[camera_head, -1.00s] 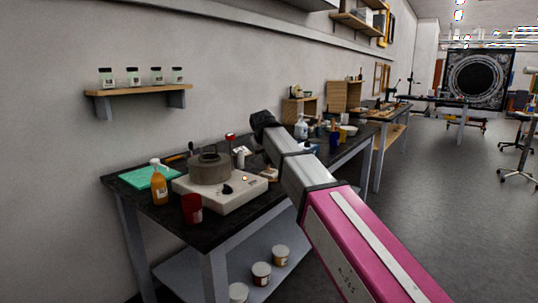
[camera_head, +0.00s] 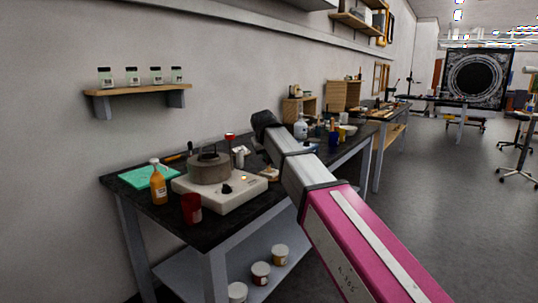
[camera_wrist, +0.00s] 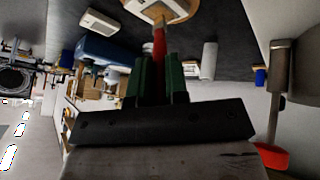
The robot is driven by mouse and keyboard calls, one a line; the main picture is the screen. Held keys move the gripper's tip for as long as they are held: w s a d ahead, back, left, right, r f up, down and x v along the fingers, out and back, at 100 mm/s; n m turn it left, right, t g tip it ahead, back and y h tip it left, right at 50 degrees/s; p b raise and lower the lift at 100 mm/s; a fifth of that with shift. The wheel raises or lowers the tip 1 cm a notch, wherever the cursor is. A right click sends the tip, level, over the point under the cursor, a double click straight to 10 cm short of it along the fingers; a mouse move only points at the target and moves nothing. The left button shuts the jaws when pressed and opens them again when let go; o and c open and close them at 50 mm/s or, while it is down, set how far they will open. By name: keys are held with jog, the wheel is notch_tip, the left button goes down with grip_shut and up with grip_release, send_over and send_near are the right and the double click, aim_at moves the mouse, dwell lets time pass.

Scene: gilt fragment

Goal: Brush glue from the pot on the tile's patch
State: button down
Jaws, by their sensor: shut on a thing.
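In the wrist view my gripper (camera_wrist: 157,82) has green fingers shut on a slim red-handled tool (camera_wrist: 159,42), apparently the brush. Its far end points at a pale piece with a tan edge (camera_wrist: 181,22), possibly the tile, cut off by the frame's top; I cannot tell whether they touch. In the head view a brown-grey pot (camera_head: 209,172) with a dark top stands on a white heater (camera_head: 222,199). A small beige piece (camera_head: 268,173) lies right of the heater. My gripper is hidden there behind my arm.
A red cup (camera_head: 191,208), an orange bottle (camera_head: 158,187) and a green mat (camera_head: 145,177) crowd the bench's left side. A grey cylinder (camera_wrist: 303,72) and a red-ended rod (camera_wrist: 271,156) stand close right of my gripper in the wrist view. Open floor (camera_head: 440,190) lies right.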

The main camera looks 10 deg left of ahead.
jog(key=shift+s+d, duration=0.3)
jog(key=shift+d, duration=0.45)
jog(key=shift+r, duration=0.1)
jog(key=shift+r, duration=2.9)
notch_tip(320, 180, up, 3)
jog(key=shift+f, duration=0.1)
